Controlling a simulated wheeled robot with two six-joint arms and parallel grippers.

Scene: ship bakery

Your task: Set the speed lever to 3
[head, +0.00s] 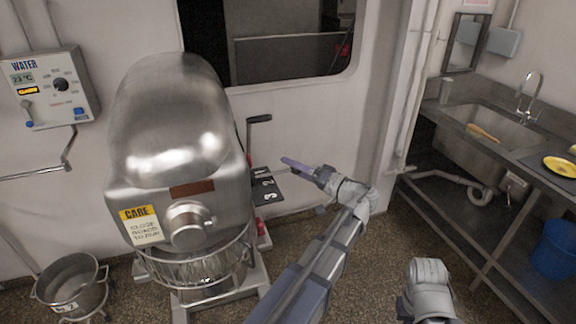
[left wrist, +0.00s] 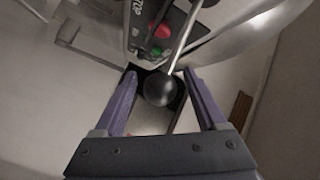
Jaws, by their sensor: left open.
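The speed lever shows in the left wrist view as a thin metal rod ending in a black ball knob (left wrist: 159,89). My left gripper (left wrist: 160,76) is open, with a purple finger on each side of the knob and gaps visible between. In the head view my left gripper (head: 290,165) is at the right side of the steel mixer (head: 168,120), over the black number plate (head: 265,185) with white digits. There the knob is hidden by the fingers. I cannot tell which number the lever stands at. My right gripper is not in view.
A second lever with a black handle (head: 259,119) rises just behind the plate. Red (left wrist: 160,30) and green buttons sit close beyond the knob. A metal pot (head: 75,285) stands on the floor at left, and a sink counter (head: 500,135) at right.

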